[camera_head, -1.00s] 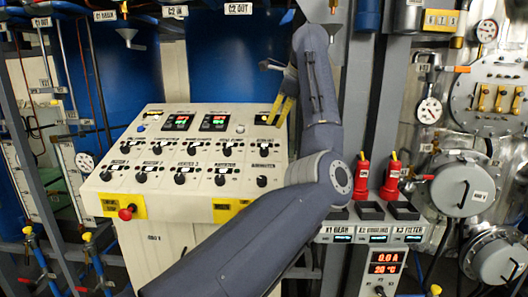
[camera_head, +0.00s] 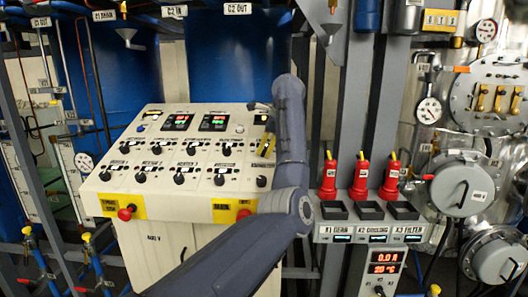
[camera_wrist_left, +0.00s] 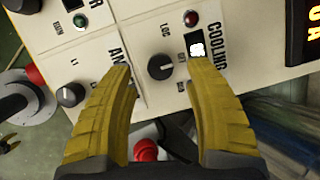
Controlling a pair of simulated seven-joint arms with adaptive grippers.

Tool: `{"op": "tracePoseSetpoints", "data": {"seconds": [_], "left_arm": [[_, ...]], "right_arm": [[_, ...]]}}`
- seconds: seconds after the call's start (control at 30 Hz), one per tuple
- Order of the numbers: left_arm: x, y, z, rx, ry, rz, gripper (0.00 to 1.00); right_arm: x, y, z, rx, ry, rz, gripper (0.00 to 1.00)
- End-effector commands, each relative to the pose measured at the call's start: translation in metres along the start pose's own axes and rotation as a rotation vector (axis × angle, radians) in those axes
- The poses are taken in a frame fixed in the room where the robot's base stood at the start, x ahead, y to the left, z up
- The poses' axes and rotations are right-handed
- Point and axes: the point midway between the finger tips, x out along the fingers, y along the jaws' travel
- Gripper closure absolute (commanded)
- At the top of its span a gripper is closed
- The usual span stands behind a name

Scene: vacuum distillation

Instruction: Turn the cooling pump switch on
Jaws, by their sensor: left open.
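In the left wrist view a round black knob (camera_wrist_left: 160,67) sits on the cream panel beside the word COOLING, with a small white-lit indicator (camera_wrist_left: 197,47) next to it. My left gripper (camera_wrist_left: 162,72) is open, its two yellow fingertips one on each side of this knob in the picture. Whether they touch it or hover above it I cannot tell. In the head view my left gripper (camera_head: 266,146) is over the right side of the sloped control panel (camera_head: 100,182). Which knob there is the cooling one I cannot tell. My right gripper is not in view.
Another black knob (camera_wrist_left: 70,94) is close to the left finger. A red button (camera_wrist_left: 145,150) shows between the fingers.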

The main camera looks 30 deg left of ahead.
Motion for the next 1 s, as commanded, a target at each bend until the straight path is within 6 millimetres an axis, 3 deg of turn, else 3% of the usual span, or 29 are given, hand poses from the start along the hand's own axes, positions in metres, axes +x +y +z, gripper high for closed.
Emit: {"op": "tracePoseSetpoints", "data": {"seconds": [0.3,0.77,1.0], "left_arm": [[0.028,0.000,0.000,0.001,-0.002,0.001,0.47],[0.033,0.000,0.000,0.001,-0.001,0.000,0.47],[0.032,0.000,0.000,0.001,-0.001,0.000,0.75]], "right_arm": [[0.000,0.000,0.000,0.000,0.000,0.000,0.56],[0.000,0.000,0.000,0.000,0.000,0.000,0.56],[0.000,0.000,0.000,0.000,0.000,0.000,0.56]]}}
